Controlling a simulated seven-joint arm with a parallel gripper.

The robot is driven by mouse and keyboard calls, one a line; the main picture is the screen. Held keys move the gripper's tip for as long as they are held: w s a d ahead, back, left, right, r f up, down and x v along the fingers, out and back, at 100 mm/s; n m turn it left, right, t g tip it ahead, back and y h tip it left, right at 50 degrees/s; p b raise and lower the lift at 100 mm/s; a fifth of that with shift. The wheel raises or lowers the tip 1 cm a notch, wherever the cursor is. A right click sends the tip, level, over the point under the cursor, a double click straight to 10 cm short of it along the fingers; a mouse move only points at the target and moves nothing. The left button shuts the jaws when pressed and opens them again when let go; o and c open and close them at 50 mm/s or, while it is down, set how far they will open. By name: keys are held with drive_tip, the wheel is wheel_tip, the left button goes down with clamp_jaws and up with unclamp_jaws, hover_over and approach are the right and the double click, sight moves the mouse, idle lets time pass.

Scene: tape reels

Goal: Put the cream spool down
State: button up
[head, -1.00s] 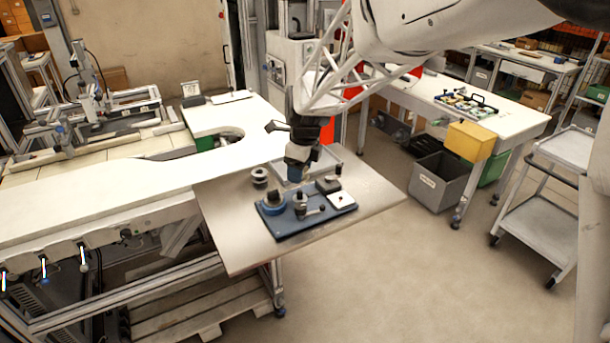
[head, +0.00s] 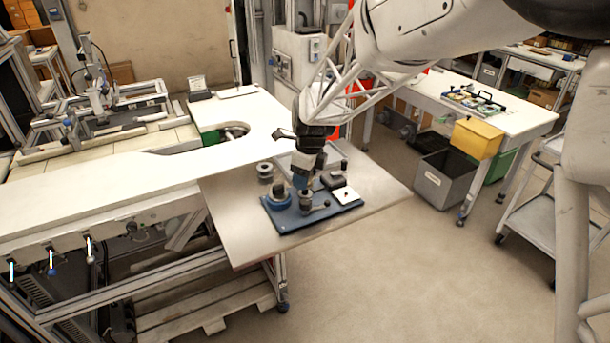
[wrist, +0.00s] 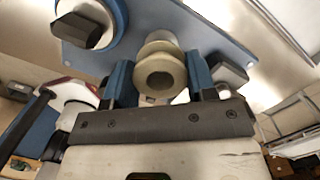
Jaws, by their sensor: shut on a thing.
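The cream spool (wrist: 160,72) shows its round end and centre hole in the wrist view, between the two blue fingers of my gripper (wrist: 160,84). The fingers are shut on it. In the head view my gripper (head: 302,181) is low over the blue board (head: 285,224), above a small greyish upright piece (head: 305,197). The spool is hard to make out there. I cannot tell whether its underside touches anything.
A blue reel with a dark knob (head: 278,199) stands left of my gripper on the board. A dark block (head: 331,180) and a white square (head: 346,195) lie to the right. A grey spool (head: 265,172) stands on the table (head: 235,225); the front table area is clear.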

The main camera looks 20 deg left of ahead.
sight(311, 177)
drive_tip(key=shift+f, duration=0.5)
drive_tip(key=o, duration=0.9)
drive_tip(key=shift+r, duration=0.15)
wheel_tip(311, 177, up, 13)
drive_tip(key=d, duration=0.1)
drive_tip(key=shift+d, duration=0.25)
idle(0.5)
drive_tip(key=shift+s, duration=0.1)
